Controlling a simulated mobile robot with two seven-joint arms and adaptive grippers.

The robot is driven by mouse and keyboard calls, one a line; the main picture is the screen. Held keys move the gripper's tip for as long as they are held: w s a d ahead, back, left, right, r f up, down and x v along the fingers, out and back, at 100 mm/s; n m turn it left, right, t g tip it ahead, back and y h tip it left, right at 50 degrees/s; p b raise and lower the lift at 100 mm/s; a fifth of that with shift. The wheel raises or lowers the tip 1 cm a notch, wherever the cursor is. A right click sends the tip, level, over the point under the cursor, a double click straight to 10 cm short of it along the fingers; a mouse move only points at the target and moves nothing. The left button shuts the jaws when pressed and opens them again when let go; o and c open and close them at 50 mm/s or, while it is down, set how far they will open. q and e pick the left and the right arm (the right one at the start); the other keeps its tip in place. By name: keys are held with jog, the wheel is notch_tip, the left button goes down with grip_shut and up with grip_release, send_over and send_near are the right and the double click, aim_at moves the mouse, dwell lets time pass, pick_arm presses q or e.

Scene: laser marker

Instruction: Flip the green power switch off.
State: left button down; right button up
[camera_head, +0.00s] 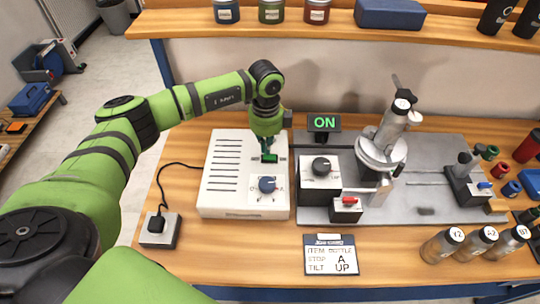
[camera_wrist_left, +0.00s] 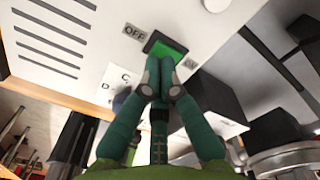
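The green power switch (camera_head: 270,158) is on top of the white control box (camera_head: 225,190), toward its right edge. In the left wrist view the switch (camera_wrist_left: 165,47) lies in a dark frame, with an OFF label (camera_wrist_left: 135,32) on one side and a smaller label on the other. My left gripper (camera_head: 267,151) points down at the switch. In the left wrist view its fingertips (camera_wrist_left: 160,82) are together with nothing between them, at the switch's near edge; I cannot tell whether they touch it. The switch's tilt is unclear. My right gripper is not in view.
A small display (camera_head: 324,123) behind the box reads ON. A blue knob (camera_head: 267,184) is on the box near the switch. A black-knobbed unit (camera_head: 320,178) and a tilted bottle fixture (camera_head: 382,150) stand to the right. Labelled bottles (camera_head: 476,243) are at the front right.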

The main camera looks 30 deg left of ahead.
aim_at(266, 156)
pick_arm(q)
jog(key=shift+s+f+b, duration=0.1)
jog(key=shift+f+b, duration=0.7)
jog(key=shift+f, duration=0.45)
dwell(0.3)
jog(key=shift+r, duration=0.1)
jog(key=shift+r+p, duration=0.65)
jog(key=shift+p, duration=0.05)
jog(key=shift+r+p, duration=2.1)
jog(key=shift+r, duration=0.8)
jog(key=shift+f, duration=0.15)
